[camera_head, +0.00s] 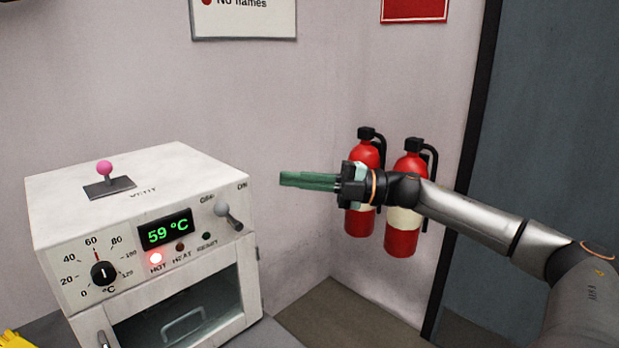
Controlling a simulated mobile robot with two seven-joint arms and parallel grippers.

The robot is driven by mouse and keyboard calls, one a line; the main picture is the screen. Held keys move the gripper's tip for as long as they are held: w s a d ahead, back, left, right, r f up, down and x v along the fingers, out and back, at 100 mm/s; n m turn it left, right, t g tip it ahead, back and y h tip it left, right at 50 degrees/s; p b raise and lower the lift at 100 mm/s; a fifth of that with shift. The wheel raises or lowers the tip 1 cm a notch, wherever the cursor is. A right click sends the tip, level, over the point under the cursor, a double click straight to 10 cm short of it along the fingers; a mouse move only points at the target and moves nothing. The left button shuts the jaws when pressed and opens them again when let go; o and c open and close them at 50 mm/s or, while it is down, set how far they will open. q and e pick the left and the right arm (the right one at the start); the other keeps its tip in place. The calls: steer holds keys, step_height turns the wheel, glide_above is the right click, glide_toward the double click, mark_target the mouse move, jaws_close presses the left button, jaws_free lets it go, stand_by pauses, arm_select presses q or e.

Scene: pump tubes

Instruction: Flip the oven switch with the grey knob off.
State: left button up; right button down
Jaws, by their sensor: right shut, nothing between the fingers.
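A white oven (180,215) stands at the left of the head view. The switch with the grey knob (222,209) is a lever on the oven's front panel at the upper right. Its lever slants, with the grey knob at the upper left end; the lettering beside it reads ON above, and part of the other label is unclear. My right gripper (283,180) is shut and empty, its green fingers pointing left. It is in the air to the right of the switch, apart from the oven. My left gripper is not in view.
A pink-knobbed lever (104,169) stands on the oven's top. The front has a black dial (104,273), a green display (166,232) reading 59 °C and a lit red HOT lamp (155,258). Two fire extinguishers (404,232) stand behind my right arm.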

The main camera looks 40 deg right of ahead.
steer(key=shift+s+d+r+p, duration=0.4)
steer(key=shift+s+d+r, duration=0.2)
steer(key=shift+s+d, duration=0.3)
steer(key=shift+a, duration=0.1)
